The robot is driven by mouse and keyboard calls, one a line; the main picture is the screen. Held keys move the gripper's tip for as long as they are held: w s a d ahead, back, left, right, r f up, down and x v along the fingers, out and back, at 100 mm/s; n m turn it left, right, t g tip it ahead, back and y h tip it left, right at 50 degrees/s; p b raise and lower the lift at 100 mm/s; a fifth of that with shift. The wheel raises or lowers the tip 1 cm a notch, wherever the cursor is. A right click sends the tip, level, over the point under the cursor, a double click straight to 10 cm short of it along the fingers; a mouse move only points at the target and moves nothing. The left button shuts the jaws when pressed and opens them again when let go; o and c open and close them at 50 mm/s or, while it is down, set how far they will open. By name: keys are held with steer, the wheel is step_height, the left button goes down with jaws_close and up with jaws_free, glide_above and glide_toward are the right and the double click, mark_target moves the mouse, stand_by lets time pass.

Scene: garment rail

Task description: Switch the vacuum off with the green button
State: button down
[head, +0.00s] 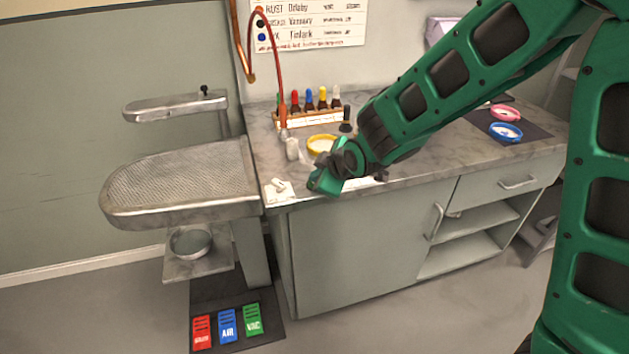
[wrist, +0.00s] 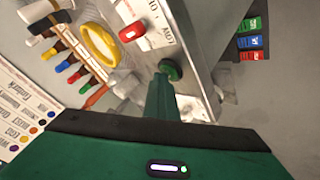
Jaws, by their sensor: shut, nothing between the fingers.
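A round green button (wrist: 171,69) shows in the wrist view at the edge of the bench front, below a white labelled strip. My gripper (wrist: 163,82) is shut and empty, its narrow green tip right by the button. I cannot tell whether they touch. In the head view my gripper (head: 322,183) is at the front edge of the counter, and it and the arm hide the button there. A red button (wrist: 132,32) sits beside the green one, on the labelled strip (wrist: 155,22). A green pedal marked VAC (head: 253,320) lies on the floor mat.
The marble counter (head: 420,150) holds a yellow-rimmed dish (head: 321,143), a rack of dropper bottles (head: 310,112) and a hanging red hose (head: 281,90). A perforated metal board (head: 180,180) stands at the left. Red (head: 202,332) and blue (head: 227,326) pedals lie below.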

steer(key=shift+s+d, duration=0.1)
steer(key=shift+r, duration=3.3)
